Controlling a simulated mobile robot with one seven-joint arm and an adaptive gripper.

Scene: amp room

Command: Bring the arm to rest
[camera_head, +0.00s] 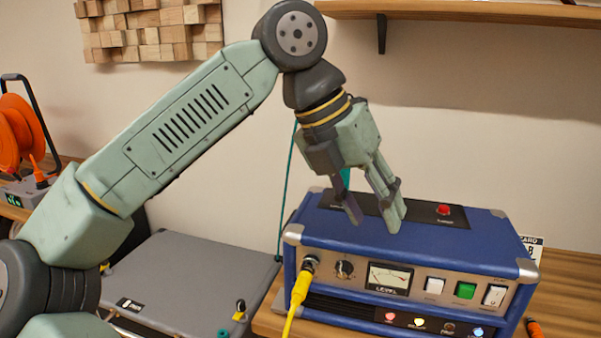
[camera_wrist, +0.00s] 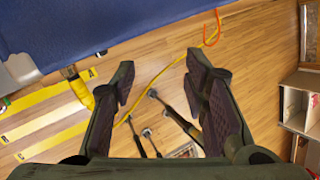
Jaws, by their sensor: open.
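My gripper (camera_head: 375,219) is above the blue amplifier (camera_head: 320,224) in the head view, its fingers pointing down toward the amplifier's top. The two fingers are apart with nothing between them. Whether the fingertips touch the amplifier cannot be told from this view. In the wrist view the open fingers (camera_wrist: 160,72) frame wooden floor, and the amplifier's blue side (camera_wrist: 110,20) fills the top. My arm is bent, with its elbow high near the shelf.
A yellow plug (camera_head: 300,287) with its cable is in the amplifier's front. A wooden shelf (camera_head: 470,12) hangs at upper right. A grey case (camera_head: 190,280) lies left of the amplifier. An orange cable reel (camera_head: 15,130) stands far left. Wooden blocks (camera_head: 150,30) hang on the wall.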

